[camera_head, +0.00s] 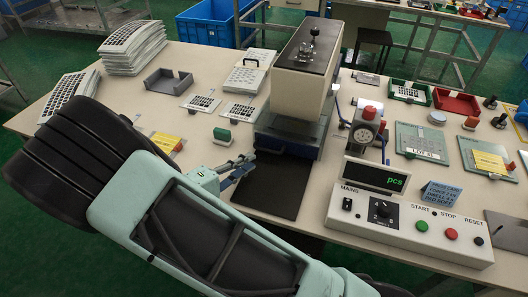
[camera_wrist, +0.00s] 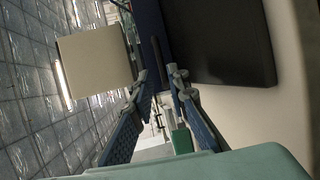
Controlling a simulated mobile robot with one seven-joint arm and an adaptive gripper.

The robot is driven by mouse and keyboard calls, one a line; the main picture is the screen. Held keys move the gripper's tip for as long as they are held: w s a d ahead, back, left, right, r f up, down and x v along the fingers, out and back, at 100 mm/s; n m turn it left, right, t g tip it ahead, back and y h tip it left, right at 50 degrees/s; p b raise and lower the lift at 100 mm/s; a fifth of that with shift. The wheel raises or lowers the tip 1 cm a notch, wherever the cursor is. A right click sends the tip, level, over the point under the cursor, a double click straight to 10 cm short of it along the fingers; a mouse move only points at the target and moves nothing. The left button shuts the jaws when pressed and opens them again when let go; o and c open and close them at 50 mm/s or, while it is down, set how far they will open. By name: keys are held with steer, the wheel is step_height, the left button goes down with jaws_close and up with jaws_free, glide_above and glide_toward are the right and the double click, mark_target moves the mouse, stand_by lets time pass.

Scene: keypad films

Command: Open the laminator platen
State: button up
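The laminator appears to be the beige press (camera_head: 305,82) with a black top, at the middle of the table. Its blue lower part (camera_head: 284,143) sits low above a black mat (camera_head: 275,188); I cannot clearly see a gap at the platen. My gripper (camera_head: 246,165) is at the front left of this blue part, over the mat's left edge. In the wrist view, my gripper (camera_wrist: 157,80) has its two blue-padded fingers apart. A dark bar (camera_wrist: 158,62), perhaps a handle, shows between the fingertips; I cannot tell whether they touch it. The beige press body (camera_wrist: 95,70) also shows there.
A control box (camera_head: 408,222) with a green display stands at the front right. A gauge (camera_head: 366,127) is right of the press. Card stacks (camera_head: 133,48) lie at the back left. The black mat is clear.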

mark_target(267, 151)
steer(key=x, duration=0.8)
steer(key=shift+c, duration=0.2)
jaws_close()
